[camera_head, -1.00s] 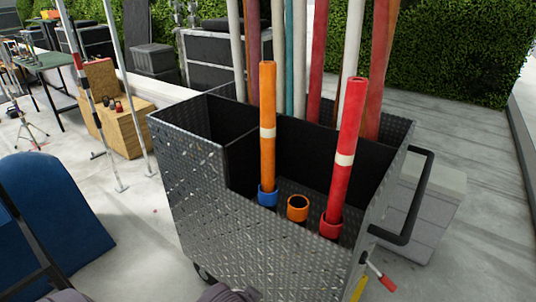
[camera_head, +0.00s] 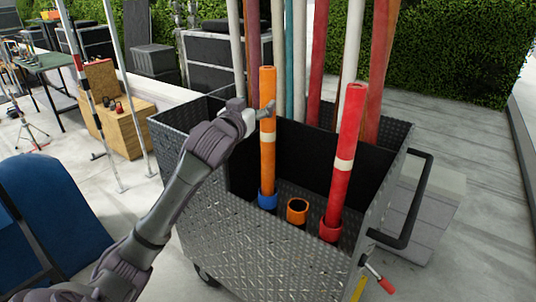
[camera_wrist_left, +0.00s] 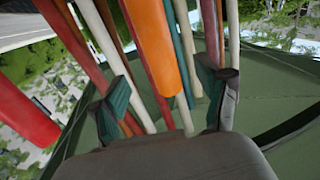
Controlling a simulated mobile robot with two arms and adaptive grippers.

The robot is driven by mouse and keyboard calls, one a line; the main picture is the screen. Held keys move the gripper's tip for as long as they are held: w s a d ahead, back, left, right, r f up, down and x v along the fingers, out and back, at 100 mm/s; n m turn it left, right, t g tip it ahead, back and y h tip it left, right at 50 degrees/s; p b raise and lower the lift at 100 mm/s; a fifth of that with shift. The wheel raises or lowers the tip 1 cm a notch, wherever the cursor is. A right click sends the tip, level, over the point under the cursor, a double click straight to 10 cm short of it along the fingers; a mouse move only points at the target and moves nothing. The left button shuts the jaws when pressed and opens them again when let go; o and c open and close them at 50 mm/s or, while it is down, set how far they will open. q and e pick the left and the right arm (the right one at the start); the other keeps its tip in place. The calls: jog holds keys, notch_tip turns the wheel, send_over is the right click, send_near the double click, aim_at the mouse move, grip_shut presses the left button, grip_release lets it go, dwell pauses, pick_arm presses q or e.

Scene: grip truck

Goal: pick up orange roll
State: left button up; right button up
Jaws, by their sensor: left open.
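The orange roll (camera_head: 268,160) stands nearly upright in a blue ring holder (camera_head: 267,200) inside the cart, with a pale band near its middle. Its upper part is partly covered by my left gripper (camera_head: 260,112), which is at the roll's upper half, coming from the left. In the left wrist view the orange roll (camera_wrist_left: 152,40) shows between the two spread fingers of my left gripper (camera_wrist_left: 163,95). The gripper is open, and I cannot tell if a finger touches the roll. My right gripper is not in view.
The metal cart (camera_head: 200,220) has raised walls and a black handle (camera_head: 415,200). A red roll (camera_head: 342,160) stands in a red holder at the right. An orange holder (camera_head: 297,210) between them is empty. Several long poles and rolls (camera_head: 317,60) stand close behind.

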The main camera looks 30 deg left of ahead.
aim_at(265, 96)
pick_arm(q)
jog(key=x, duration=0.3)
jog(key=shift+w+p, duration=0.3)
jog(key=shift+p, duration=0.1)
jog(key=p+x, duration=0.3)
jog(key=x, duration=0.1)
jog(key=shift+w+a, duration=0.1)
jog(key=shift+w, duration=0.25)
jog(key=shift+w+f, duration=0.1)
jog(key=shift+w, duration=0.25)
jog(key=shift+s, duration=0.15)
jog(key=c, duration=0.3)
grip_shut()
